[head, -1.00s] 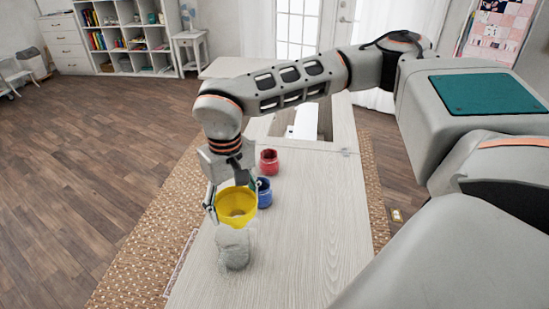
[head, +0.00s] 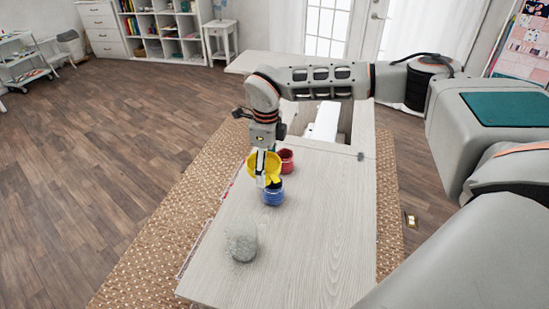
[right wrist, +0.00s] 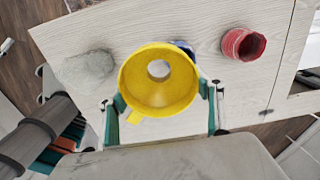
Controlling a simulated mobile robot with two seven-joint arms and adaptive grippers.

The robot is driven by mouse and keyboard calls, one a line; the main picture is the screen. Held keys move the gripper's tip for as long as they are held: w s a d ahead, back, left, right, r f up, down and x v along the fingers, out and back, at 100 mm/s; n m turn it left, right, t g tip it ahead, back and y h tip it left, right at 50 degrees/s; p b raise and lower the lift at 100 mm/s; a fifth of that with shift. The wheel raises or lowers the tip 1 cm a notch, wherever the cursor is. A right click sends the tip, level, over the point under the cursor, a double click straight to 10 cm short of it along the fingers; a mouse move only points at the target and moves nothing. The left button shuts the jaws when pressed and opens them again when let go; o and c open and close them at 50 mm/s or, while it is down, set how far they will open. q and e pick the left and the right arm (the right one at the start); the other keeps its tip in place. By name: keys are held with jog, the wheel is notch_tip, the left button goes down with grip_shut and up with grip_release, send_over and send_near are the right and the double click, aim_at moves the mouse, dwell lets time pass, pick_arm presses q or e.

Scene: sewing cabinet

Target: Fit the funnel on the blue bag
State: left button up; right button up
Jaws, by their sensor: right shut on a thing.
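My right gripper (head: 265,166) is shut on the yellow funnel (head: 252,164), one finger on each side of its rim. In the right wrist view the funnel (right wrist: 139,87) sits between the teal fingers, its round hole in the middle. The blue bag (head: 272,197) stands on the table, just below the funnel in the head view. In the right wrist view only a sliver of the blue bag (right wrist: 185,46) shows past the funnel's rim. The funnel's spout is hidden, and I cannot tell whether it touches the bag. My left gripper is out of view.
A red bag (head: 287,161) stands close behind the blue one. A grey bag (head: 242,246) stands nearer the front of the pale wooden table (head: 310,240). The table's right side is clear. An opening with a white machine (head: 325,121) lies behind.

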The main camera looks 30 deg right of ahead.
aim_at(275, 160)
jog(key=d+m, duration=0.1)
jog(key=m, duration=0.1)
jog(key=w+d+m, duration=0.1)
jog(key=m, duration=0.1)
jog(key=d+m+p, duration=0.1)
jog(key=m, duration=0.1)
jog(key=shift+w+f, duration=0.15)
jog(key=shift+f, duration=0.2)
jog(key=shift+w+d+f+m, duration=0.2)
jog(key=shift+d+m, duration=0.3)
jog(key=shift+m, duration=0.7)
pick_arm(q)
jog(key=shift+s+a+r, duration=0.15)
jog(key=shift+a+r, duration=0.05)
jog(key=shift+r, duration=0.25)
pick_arm(e)
jog(key=shift+f, duration=0.1)
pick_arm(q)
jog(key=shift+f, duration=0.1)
pick_arm(e)
jog(key=shift+f, duration=0.2)
